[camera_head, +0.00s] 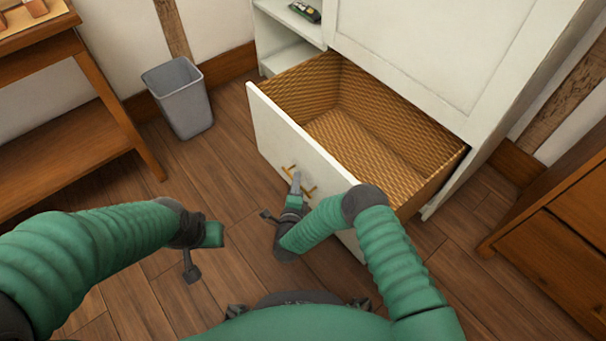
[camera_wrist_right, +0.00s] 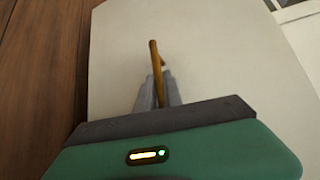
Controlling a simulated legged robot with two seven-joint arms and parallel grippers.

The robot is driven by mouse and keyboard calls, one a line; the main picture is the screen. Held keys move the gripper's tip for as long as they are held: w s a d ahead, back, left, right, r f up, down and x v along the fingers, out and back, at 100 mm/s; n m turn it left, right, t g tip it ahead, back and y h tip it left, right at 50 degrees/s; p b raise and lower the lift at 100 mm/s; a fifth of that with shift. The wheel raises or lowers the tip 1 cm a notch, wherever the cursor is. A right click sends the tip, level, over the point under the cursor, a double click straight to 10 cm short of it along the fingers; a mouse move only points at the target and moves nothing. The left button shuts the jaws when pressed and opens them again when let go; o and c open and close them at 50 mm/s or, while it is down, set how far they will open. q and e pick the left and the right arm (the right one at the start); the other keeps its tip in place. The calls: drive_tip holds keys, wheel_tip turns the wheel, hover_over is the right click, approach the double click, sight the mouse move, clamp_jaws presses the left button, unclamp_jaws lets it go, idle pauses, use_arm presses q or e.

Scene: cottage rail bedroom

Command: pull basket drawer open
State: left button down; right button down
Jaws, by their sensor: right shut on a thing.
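The basket drawer (camera_head: 283,127) has a white front and a woven wicker inside, and it stands well out of the white cabinet. Its inside is empty where I can see it. A brass bar handle (camera_head: 309,191) is on the drawer front. My right gripper (camera_head: 296,178) is at this handle. In the right wrist view its grey fingers (camera_wrist_right: 158,92) are shut on the handle (camera_wrist_right: 154,65), with the white drawer front (camera_wrist_right: 215,60) behind. My left gripper (camera_head: 214,234) hangs over the floor at the left, away from the drawer; its fingers do not show clearly.
A grey waste bin (camera_head: 181,98) stands by the wall at the left. A wooden table (camera_head: 75,90) is at the far left, and a wooden chest (camera_head: 562,225) is at the right. The wooden floor left of the drawer is clear. A small dark item (camera_head: 305,12) lies on the cabinet shelf.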

use_arm(q)
drive_tip(key=shift+s+a+r, duration=0.15)
drive_tip(key=shift+a, duration=0.15)
use_arm(e)
drive_tip(key=shift+s+a+f, duration=0.25)
drive_tip(key=shift+s+a, duration=0.45)
drive_tip(key=shift+a, duration=0.15)
drive_tip(key=c, duration=1.5)
unclamp_jaws()
drive_tip(key=shift+w+r, duration=0.1)
